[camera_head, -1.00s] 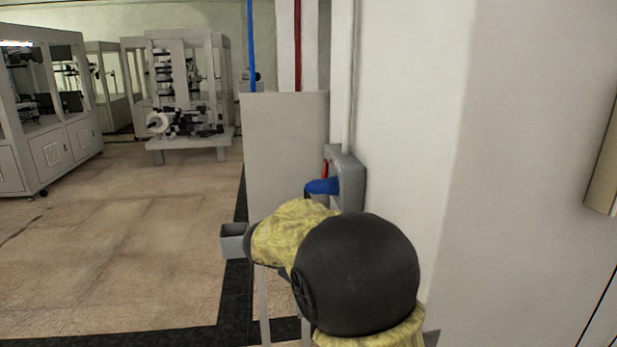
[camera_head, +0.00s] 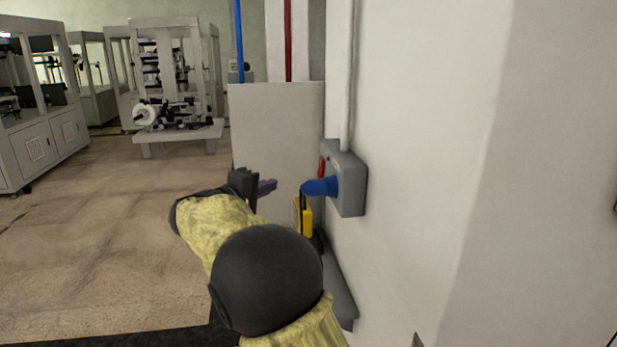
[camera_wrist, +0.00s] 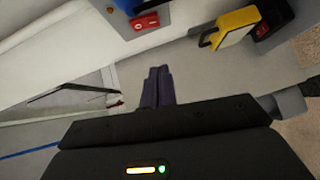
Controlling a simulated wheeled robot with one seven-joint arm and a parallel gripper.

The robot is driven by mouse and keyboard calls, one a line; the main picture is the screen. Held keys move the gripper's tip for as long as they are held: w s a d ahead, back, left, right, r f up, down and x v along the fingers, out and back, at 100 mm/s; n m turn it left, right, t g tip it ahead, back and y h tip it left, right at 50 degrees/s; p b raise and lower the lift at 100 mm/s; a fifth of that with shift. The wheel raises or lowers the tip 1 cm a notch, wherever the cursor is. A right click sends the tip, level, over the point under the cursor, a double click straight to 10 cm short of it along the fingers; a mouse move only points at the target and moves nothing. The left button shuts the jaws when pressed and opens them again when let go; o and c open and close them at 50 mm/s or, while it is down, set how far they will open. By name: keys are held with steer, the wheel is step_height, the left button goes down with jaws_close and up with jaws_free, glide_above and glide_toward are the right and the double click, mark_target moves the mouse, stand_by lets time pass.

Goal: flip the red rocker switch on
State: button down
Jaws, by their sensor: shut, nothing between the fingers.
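The red rocker switch (camera_head: 322,167) is on the front of a grey wall box (camera_head: 350,182), above a blue plug or connector (camera_head: 320,187). In the wrist view the red switch (camera_wrist: 146,22) shows at the top, a little left of the middle, with white marks on it. My gripper (camera_head: 268,187) is left of the box in the head view, apart from it, with its purple fingers pointing right. In the wrist view the fingers (camera_wrist: 158,85) lie together below the switch, empty and not touching it. The switch's tilt is too small to tell.
A yellow padlock-like thing (camera_head: 304,216) hangs just below the blue connector; it also shows in the wrist view (camera_wrist: 233,25). A grey panel (camera_head: 275,130) stands behind my gripper. The white wall (camera_head: 425,150) is close on the right. Open floor (camera_head: 100,240) lies left.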

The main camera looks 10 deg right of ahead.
steer(key=p, duration=0.6)
glide_toward(318, 175)
steer(key=r+x, duration=0.1)
steer(key=x, duration=0.5)
steer(key=shift+w+a+f, duration=0.1)
steer(key=shift+w+f, duration=0.25)
steer(key=shift+f, duration=0.2)
steer(key=shift+d+f+b, duration=0.1)
steer(key=shift+d+b, duration=0.15)
steer(key=shift+b, duration=0.2)
steer(key=s+a+f+b, duration=0.1)
steer(key=s+a+b, duration=0.4)
steer(key=a, duration=0.6)
steer(key=shift+s+a+f+b, duration=0.25)
steer(key=shift+s+f+b, duration=0.05)
steer(key=shift+s, duration=0.7)
